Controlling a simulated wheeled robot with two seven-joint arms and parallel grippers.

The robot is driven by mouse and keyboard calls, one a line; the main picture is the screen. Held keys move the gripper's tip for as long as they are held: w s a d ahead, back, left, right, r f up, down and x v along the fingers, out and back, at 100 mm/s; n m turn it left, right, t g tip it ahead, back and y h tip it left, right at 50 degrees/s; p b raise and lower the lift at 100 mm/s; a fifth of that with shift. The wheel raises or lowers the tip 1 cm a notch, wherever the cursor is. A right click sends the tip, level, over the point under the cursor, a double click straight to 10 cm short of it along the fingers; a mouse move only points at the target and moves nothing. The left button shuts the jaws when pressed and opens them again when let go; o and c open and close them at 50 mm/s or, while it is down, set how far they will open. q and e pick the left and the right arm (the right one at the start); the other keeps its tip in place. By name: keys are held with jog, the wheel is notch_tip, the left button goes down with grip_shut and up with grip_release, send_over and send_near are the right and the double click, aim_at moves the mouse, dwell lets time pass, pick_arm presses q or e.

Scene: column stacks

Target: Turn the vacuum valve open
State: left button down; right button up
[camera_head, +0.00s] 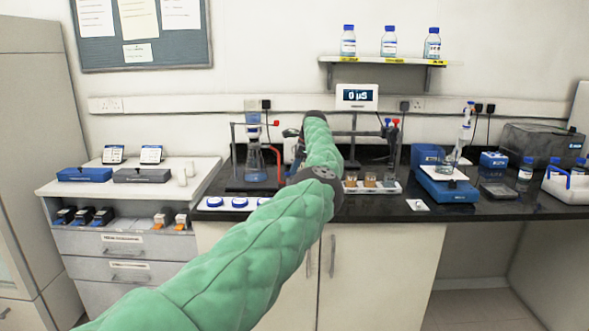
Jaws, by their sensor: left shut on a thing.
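My left arm, in a green quilted sleeve, reaches from the lower left to the back of the black bench. My left gripper (297,146) is at its far end, mostly hidden by the arm. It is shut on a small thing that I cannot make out. The vacuum valve cannot be told apart there. A glass flask (255,160) stands in a frame just left of the gripper, with a red hose (279,163) between them. A small red tip (276,123) shows above the hose. My right gripper is not in view.
A display (357,96) stands behind the arm. A rack of small vials (372,186) and a blue balance (447,184) are to the right. Round blue-topped pieces (240,202) lie at the front edge. A bottle shelf (385,60) hangs above. The bench front near the white card (417,205) is fairly clear.

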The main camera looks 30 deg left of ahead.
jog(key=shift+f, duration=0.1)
pick_arm(q)
jog(key=c, duration=1.5)
grip_release()
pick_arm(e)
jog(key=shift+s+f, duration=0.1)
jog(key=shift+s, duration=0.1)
